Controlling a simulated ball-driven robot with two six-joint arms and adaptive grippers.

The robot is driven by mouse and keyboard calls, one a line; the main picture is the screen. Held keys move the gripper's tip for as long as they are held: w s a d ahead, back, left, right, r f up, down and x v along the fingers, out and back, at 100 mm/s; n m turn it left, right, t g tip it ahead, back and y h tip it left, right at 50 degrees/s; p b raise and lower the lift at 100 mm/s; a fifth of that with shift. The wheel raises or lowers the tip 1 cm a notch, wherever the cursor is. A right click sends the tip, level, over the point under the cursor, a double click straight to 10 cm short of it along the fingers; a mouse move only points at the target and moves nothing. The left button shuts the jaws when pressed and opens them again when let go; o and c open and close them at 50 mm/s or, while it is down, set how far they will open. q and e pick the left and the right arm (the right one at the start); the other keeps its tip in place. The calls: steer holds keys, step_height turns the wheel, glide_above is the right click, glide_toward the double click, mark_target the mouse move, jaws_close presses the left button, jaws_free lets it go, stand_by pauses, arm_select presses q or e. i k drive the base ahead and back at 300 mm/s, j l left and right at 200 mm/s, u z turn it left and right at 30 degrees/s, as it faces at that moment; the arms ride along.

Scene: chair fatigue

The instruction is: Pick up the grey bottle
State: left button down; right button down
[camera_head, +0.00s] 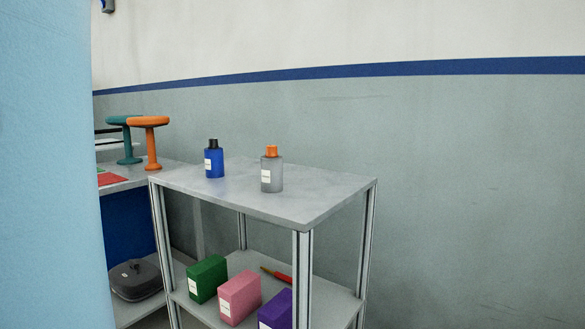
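The grey bottle (271,174) has an orange cap and a white label. It stands upright on the grey top (315,192) of a metal-framed shelf cart, near the middle. A blue bottle (214,161) with a black cap stands upright to its left, a little apart from it. Neither of my grippers shows in the head view.
The lower shelf holds a green box (207,279), a pink box (239,297), a purple box (276,311) and a red tool (276,274). An orange stool-shaped object (150,140) and a teal one (127,137) stand at left. A light blue surface (45,170) blocks the left edge.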

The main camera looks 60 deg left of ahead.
mark_target(272, 168)
steer(key=u, duration=1.95)
steer(key=j, duration=0.1)
steer(key=i, duration=0.1)
